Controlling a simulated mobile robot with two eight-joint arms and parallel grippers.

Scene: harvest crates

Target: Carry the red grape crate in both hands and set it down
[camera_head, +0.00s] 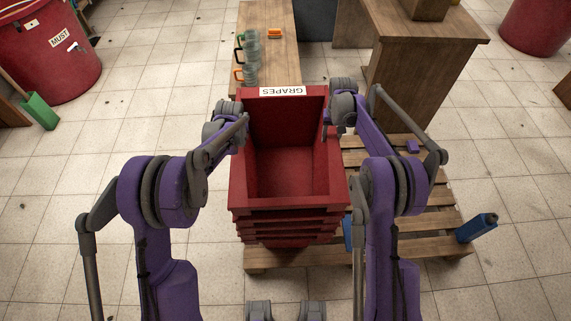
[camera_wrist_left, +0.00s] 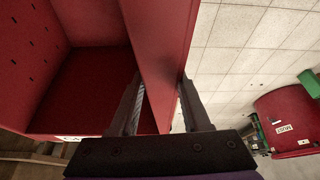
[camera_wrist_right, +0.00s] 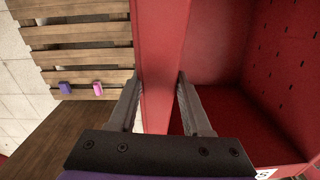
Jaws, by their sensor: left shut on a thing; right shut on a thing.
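The red grape crate (camera_head: 290,206) is empty and has a white GRAPES label on its far wall in the head view. It sits upright at the top of a stack of red crates (camera_head: 288,232); I cannot tell whether it touches the one below. My left gripper (camera_head: 238,120) is shut on its left wall, which shows between the fingers in the left wrist view (camera_wrist_left: 160,60). My right gripper (camera_head: 328,122) is shut on its right wall, also between the fingers in the right wrist view (camera_wrist_right: 158,60). The fingertips are mostly hidden in the head view.
A wooden pallet (camera_head: 415,196) lies under and right of the stack, with a blue object (camera_head: 477,228) at its edge. A wooden bench (camera_head: 276,60) with glass jars stands behind, a wooden counter (camera_head: 425,70) back right. A red MUST barrel (camera_head: 45,60) stands far left.

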